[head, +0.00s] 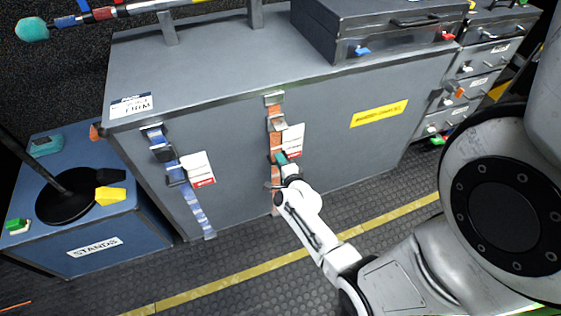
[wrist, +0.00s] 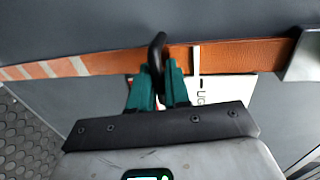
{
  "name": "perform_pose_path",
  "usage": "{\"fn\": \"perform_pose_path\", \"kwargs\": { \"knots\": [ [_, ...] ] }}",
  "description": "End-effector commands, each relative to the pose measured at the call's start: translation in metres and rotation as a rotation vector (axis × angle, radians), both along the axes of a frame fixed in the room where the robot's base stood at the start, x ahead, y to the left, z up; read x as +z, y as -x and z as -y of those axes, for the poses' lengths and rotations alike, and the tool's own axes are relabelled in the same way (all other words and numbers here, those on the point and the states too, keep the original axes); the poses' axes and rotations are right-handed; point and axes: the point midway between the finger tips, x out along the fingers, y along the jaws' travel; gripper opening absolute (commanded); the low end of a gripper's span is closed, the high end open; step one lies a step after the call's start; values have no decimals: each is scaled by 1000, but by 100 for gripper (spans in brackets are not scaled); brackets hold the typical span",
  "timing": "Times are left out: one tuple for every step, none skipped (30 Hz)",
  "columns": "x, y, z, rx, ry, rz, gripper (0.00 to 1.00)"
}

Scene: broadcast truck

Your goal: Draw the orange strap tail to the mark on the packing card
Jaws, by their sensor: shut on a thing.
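The orange strap (head: 276,140) hangs down the front of the large grey case, below a metal buckle (head: 274,99). In the wrist view the strap (wrist: 110,59) runs across the picture, with pale slanted stripes at its left part and a metal fitting (wrist: 302,55) at right. The white packing card (head: 293,139) with a red lower edge lies beside the strap; it is partly hidden behind my gripper in the wrist view (wrist: 235,86). A thin white line (wrist: 196,60) crosses the strap near the card. My gripper (head: 283,160) is shut on a black loop (wrist: 157,45) at the strap.
A blue-striped strap (head: 193,200) with its own card (head: 198,168) hangs at left. A blue STANDS case (head: 95,228) stands further left. A dark box (head: 375,28) sits on the grey case, and drawers (head: 470,85) stand at right. The floor in front is clear.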

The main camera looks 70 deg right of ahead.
Motion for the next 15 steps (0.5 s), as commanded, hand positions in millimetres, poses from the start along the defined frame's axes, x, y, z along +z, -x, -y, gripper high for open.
{"fn": "perform_pose_path", "kwargs": {
  "knots": [
    [-19,0,-2,3,-9,-5,0],
    [-22,1,-2,3,-9,-5,0],
    [-27,0,-2,4,-10,-6,0],
    [-30,0,-2,4,-10,-6,0],
    [-32,0,-2,4,-10,-6,0],
    [-35,1,-2,4,-10,-6,0],
    [-36,1,-2,4,-10,-6,0],
    [-37,1,-2,4,-12,-6,0],
    [-38,1,-2,4,-12,-6,0],
    [-39,1,-2,4,-12,-6,0],
    [-39,1,-2,4,-12,-7,0],
    [-39,1,-2,4,-12,-7,0],
    [-39,1,-2,4,-12,-7,0],
    [-38,1,-2,4,-13,-8,0],
    [-38,1,-3,4,-13,-8,0]
  ]
}}
